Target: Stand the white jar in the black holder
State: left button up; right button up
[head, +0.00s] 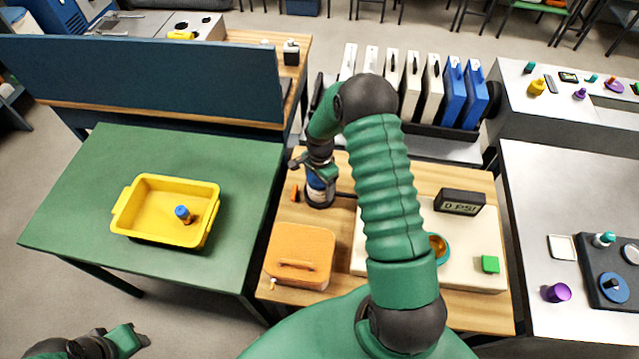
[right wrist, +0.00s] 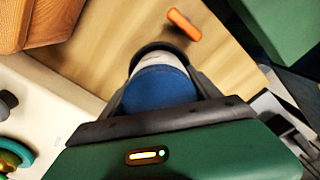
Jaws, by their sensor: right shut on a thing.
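The white jar with a blue lid (head: 316,184) is upright on the wooden table, gripped by my right gripper (head: 318,168). In the right wrist view the jaws close on either side of its blue lid (right wrist: 160,85), with a white band beyond it. The black holder (head: 320,203) shows as a dark rim around the jar's lower part, and as a dark arc (right wrist: 158,47) past the white band. The jar's base is hidden, so I cannot tell whether it rests on the bottom. My left gripper (head: 135,338) is at the lower left, away from everything; its jaws are unclear.
An orange box with a handle (head: 300,254) lies in front of the holder. A small orange thing (head: 295,193) is just left of it. A pale board (head: 459,280) with a green block (head: 490,264) is to the right. A yellow tray (head: 135,236) sits on the green table.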

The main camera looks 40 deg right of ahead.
jog(key=shift+w+f, duration=0.1)
jog(key=shift+f, duration=0.3)
jog(key=shift+f, duration=0.2)
